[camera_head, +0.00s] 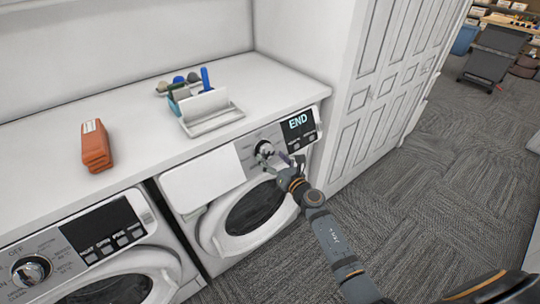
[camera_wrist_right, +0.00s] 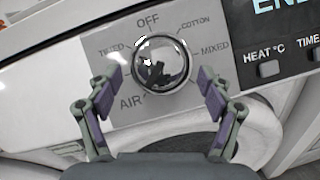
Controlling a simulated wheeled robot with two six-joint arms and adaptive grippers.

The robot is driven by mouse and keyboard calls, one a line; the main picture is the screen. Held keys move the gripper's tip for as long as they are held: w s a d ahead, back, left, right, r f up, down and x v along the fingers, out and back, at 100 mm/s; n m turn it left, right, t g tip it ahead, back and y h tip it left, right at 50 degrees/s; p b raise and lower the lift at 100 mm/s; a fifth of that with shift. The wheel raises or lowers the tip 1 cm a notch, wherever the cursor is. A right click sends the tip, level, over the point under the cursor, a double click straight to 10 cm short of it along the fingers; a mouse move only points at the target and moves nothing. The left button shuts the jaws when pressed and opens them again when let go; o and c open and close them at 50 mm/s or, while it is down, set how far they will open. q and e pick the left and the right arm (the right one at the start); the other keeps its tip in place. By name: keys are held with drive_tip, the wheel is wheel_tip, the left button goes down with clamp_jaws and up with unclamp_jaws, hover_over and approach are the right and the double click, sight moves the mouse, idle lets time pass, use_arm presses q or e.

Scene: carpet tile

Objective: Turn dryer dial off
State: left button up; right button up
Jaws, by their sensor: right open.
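The dryer (camera_head: 228,190) stands under the white counter, right of another machine. Its dial (camera_head: 264,149) is a shiny round knob left of a display reading "END". In the right wrist view the dial (camera_wrist_right: 161,63) sits centred, with labels OFF above, COTTON and MIXED to the right, TIMED to the left and AIR at lower left. Its pointer direction is hard to tell. My right gripper (camera_head: 278,164) is at the dial. In the wrist view the open fingers of this gripper (camera_wrist_right: 161,88) are on either side of the dial's lower part, apart from it. My left gripper is not in view.
A second machine with its own dial (camera_head: 31,270) stands at the lower left. On the counter (camera_head: 140,120) are an orange box (camera_head: 96,146) and a white caddy (camera_head: 211,118) with tools. White panelled doors (camera_head: 385,85) stand right of the dryer. Carpet is open at the right.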

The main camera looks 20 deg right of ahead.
drive_tip(key=shift+w+a, duration=0.15)
drive_tip(key=shift+w, duration=0.55)
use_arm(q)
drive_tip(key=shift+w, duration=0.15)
